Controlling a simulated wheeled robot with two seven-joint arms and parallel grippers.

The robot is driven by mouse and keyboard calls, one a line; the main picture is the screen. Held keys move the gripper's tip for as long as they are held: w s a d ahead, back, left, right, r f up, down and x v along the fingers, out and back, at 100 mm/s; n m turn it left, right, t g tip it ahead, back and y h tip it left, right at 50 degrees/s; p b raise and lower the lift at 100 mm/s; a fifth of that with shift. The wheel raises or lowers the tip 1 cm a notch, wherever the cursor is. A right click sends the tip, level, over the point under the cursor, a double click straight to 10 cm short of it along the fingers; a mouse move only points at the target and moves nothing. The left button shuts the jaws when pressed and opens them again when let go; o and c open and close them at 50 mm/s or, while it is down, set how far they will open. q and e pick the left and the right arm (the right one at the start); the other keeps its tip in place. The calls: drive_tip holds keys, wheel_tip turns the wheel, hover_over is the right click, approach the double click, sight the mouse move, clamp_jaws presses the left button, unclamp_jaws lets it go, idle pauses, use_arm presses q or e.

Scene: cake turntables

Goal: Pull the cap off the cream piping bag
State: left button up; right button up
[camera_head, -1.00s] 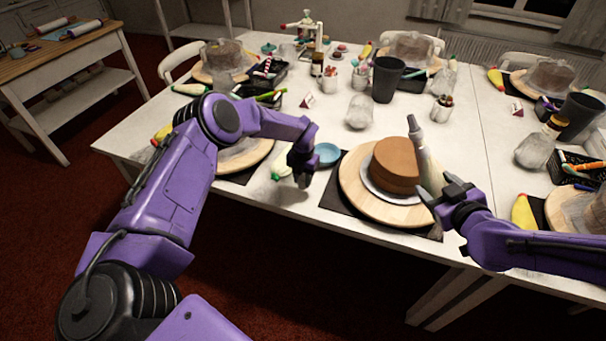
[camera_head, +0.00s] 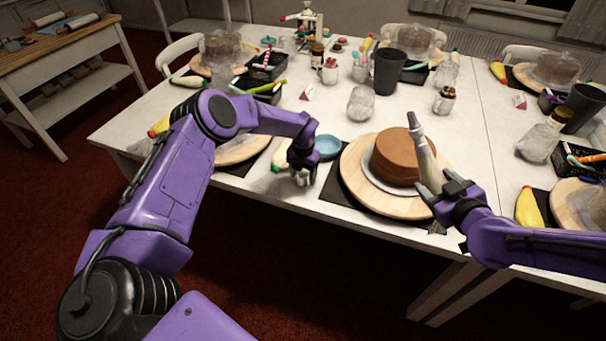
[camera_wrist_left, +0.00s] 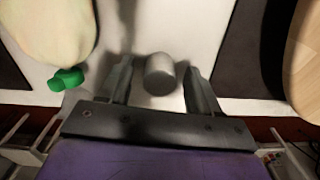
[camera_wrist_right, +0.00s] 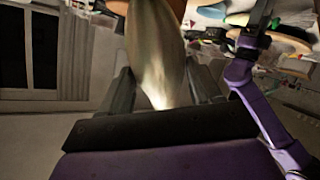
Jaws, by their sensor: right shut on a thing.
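My right gripper (camera_head: 436,192) is shut on a cream piping bag (camera_head: 426,160), held tilted with its grey tip (camera_head: 414,124) up, beside the brown cake (camera_head: 394,158). The bag fills the middle of the right wrist view (camera_wrist_right: 156,45), between the fingers. My left gripper (camera_head: 300,176) is low over the table's front edge, left of the cake board. In the left wrist view a small grey cylinder (camera_wrist_left: 160,75), which looks like a cap, is between its open fingers, with gaps on both sides. I cannot tell whether it touches the table.
A pale bag with a green end (camera_wrist_left: 65,79) lies left of the left gripper. A blue dish (camera_head: 327,147) stands close to that gripper's right. The wooden cake board (camera_head: 402,208) lies on a dark mat. A clear jar (camera_head: 361,104) and black cup (camera_head: 387,72) stand behind.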

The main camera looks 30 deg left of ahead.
sight(438, 170)
use_arm(q)
drive_tip(key=shift+r, duration=0.1)
use_arm(e)
drive_tip(key=shift+r, duration=0.1)
use_arm(q)
drive_tip(key=shift+r+p, duration=1.7)
drive_tip(key=shift+r, duration=1.3)
use_arm(e)
drive_tip(key=shift+r, duration=1.65)
drive_tip(key=shift+o, duration=0.5)
use_arm(q)
drive_tip(key=shift+f, duration=0.1)
use_arm(e)
drive_tip(key=shift+c, duration=0.7)
